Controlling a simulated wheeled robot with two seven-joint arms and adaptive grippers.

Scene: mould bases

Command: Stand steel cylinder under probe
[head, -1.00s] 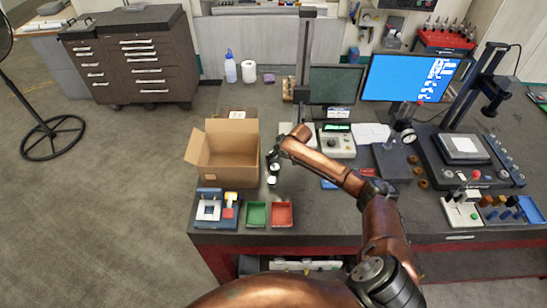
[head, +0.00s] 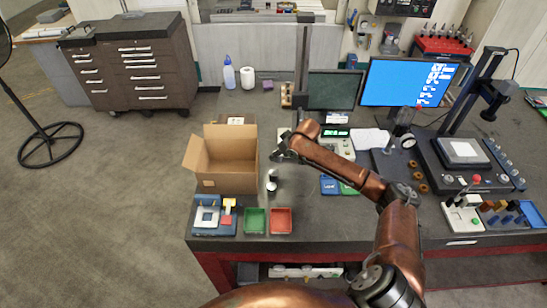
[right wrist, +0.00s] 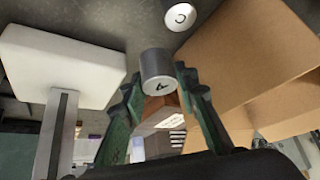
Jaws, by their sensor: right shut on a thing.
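My right gripper (head: 281,153) hangs over the bench to the right of the open cardboard box. In the right wrist view its fingers (right wrist: 162,84) are shut on a grey steel cylinder marked A (right wrist: 158,66), with the marked end facing the camera. The held cylinder cannot be made out clearly in the head view. Another cylinder, marked C (right wrist: 181,15), stands on the bench beyond it; a small cylinder (head: 271,179) shows below the gripper in the head view. A dial gauge (head: 408,141) sits on a stand at the right; I cannot tell whether it is the probe. My left gripper is out of view.
The cardboard box (head: 222,165) stands close left of the gripper. Green (head: 255,221) and red (head: 281,220) trays lie at the front edge. A tall dark column (head: 302,55) rises behind. A white block (right wrist: 62,62) is near the gripper in the wrist view.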

